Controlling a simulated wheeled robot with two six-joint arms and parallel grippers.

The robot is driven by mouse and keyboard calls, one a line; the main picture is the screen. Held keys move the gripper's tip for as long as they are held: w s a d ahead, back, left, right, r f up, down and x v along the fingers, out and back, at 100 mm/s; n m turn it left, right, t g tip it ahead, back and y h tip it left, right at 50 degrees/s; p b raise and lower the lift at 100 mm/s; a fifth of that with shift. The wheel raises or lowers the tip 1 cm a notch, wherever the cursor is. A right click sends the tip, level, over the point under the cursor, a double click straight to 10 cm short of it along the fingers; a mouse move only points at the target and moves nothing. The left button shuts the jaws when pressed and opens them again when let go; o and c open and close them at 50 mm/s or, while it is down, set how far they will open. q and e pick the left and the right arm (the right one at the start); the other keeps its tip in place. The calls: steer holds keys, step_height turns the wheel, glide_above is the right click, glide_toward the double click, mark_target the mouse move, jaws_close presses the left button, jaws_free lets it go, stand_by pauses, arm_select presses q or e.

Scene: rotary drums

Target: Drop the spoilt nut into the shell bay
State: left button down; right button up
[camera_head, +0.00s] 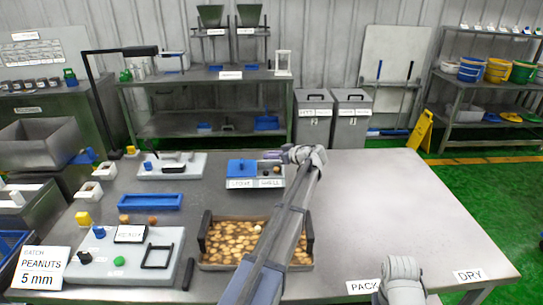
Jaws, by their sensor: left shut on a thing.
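My left arm reaches across the table from the bottom. Its gripper (272,157) is over the right part of a small two-part box, which has a blue left part (242,168) and two white front labels. The right label seems to read SHELL, so I take the right part for the shell bay (270,183). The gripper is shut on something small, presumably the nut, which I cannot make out. A tray of tan nuts (225,245) with dark end handles lies nearer, partly behind my arm. A grey part of my right arm shows at the bottom right; its gripper is not visible.
A grey board (130,265) with small coloured parts lies at the left front. A blue tray (150,202) and a pale device (172,166) stand behind it. The table's right half (380,210) is clear, apart from PACK and DRY labels at its front edge.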

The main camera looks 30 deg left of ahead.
mark_target(272, 163)
arm_select(q)
steer(key=shift+f+b, duration=1.55)
steer(key=shift+f, duration=0.45)
arm_select(e)
step_height(272, 163, down, 4)
steer(key=shift+r, duration=0.1)
arm_select(q)
steer(key=shift+r, duration=0.1)
steer(key=c, duration=0.7)
jaws_free()
steer(key=shift+d, duration=0.1)
steer(key=p+v, duration=0.3)
steer(key=v, duration=0.4)
steer(key=shift+s+d+r, duration=0.1)
steer(key=shift+r, duration=0.1)
steer(key=shift+d, duration=0.15)
arm_select(e)
step_height(272, 163, up, 3)
